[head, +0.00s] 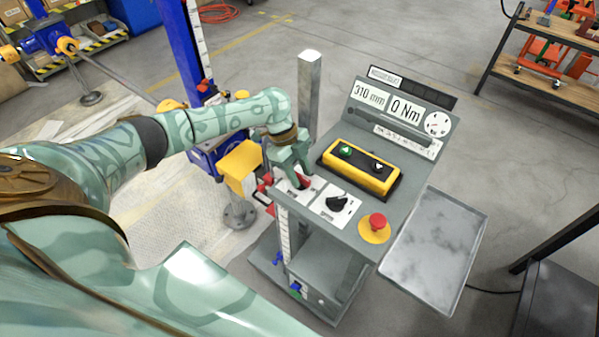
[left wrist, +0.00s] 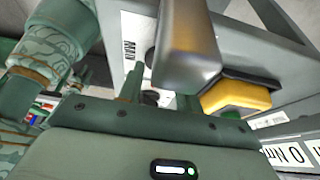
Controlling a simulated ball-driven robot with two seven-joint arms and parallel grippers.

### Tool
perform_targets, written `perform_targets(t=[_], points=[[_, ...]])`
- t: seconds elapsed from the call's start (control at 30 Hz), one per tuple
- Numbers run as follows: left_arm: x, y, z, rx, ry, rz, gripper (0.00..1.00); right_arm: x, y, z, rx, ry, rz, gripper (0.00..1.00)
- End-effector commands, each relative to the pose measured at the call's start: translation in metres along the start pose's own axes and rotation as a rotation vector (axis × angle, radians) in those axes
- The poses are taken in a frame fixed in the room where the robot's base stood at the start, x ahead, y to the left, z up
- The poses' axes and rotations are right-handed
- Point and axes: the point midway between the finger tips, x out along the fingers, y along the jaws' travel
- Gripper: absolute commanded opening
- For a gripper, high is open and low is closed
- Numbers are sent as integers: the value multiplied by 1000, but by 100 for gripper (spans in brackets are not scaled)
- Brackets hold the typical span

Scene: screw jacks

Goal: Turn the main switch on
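The main switch (head: 303,181), a red handle on a pale plate, is at the left corner of the grey console's sloping top. My left gripper (head: 298,171) reaches down over it from behind. Its fingers partly hide the handle, and I cannot tell if they touch it. In the left wrist view, the two fingers (left wrist: 160,92) stand apart, with part of the pale plate and something dark between them. A label reading "MAIN" (left wrist: 128,48) shows just beyond. My right gripper is not in view.
The console also carries a black rotary knob (head: 338,203), a yellow button box (head: 358,168) and a red emergency stop (head: 377,221). A grey metal post (head: 309,95) rises behind my gripper; it looms close in the left wrist view (left wrist: 186,45). A metal tray (head: 435,250) is at right.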

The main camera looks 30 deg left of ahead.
Motion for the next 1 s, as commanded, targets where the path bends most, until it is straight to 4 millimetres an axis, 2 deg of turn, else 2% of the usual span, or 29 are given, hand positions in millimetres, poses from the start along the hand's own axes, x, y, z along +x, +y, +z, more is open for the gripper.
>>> perform_targets(t=[0.27,0.3,0.4,0.73,1.0], points=[[2,0,0,0,0,0,35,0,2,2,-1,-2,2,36],[2,0,0,0,0,0,23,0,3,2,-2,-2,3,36],[2,0,0,0,0,0,0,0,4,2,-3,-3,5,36],[0,1,0,-20,-1,-7,0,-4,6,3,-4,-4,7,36],[-2,2,-1,-142,0,-57,0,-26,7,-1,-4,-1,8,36]])
